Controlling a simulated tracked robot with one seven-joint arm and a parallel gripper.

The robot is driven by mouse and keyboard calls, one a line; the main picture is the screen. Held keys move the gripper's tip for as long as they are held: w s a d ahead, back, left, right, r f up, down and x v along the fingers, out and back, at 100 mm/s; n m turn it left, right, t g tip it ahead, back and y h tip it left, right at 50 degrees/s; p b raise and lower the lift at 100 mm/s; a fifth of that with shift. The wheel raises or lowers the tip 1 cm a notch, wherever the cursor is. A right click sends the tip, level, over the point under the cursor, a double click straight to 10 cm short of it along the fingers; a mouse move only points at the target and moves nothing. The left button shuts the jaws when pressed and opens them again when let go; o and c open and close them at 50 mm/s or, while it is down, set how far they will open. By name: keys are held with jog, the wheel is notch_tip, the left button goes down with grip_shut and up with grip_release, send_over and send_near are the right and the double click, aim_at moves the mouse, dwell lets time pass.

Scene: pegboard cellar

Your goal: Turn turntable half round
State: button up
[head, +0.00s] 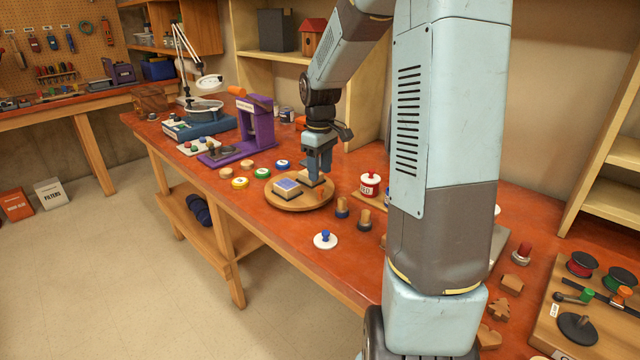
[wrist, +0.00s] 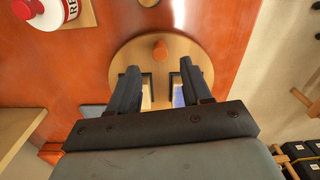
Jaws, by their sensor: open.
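The turntable (head: 301,203) is a round wooden disc on the red-orange workbench. It carries a block with a blue-violet top (head: 287,186) and a second wooden block (head: 309,181) partly hidden by my gripper. My gripper (head: 319,174) points down over the disc's far right part, open. In the wrist view the turntable (wrist: 125,55) lies below the spread fingers (wrist: 160,80). An orange-brown knob (wrist: 160,49) stands on it, ahead of the fingertips, with nothing seen between them. The two blocks show only partly beside the fingers. I cannot tell whether the fingers touch anything.
Coloured discs (head: 240,183) lie left of the turntable, and a white disc with a blue knob (head: 325,239) lies in front. Wooden pegs (head: 342,208) and a red-and-white can (head: 370,185) stand close on the right. A purple press (head: 257,122) stands behind left.

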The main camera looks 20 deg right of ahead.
aim_at(320, 187)
jog(key=shift+f, duration=2.5)
grip_shut()
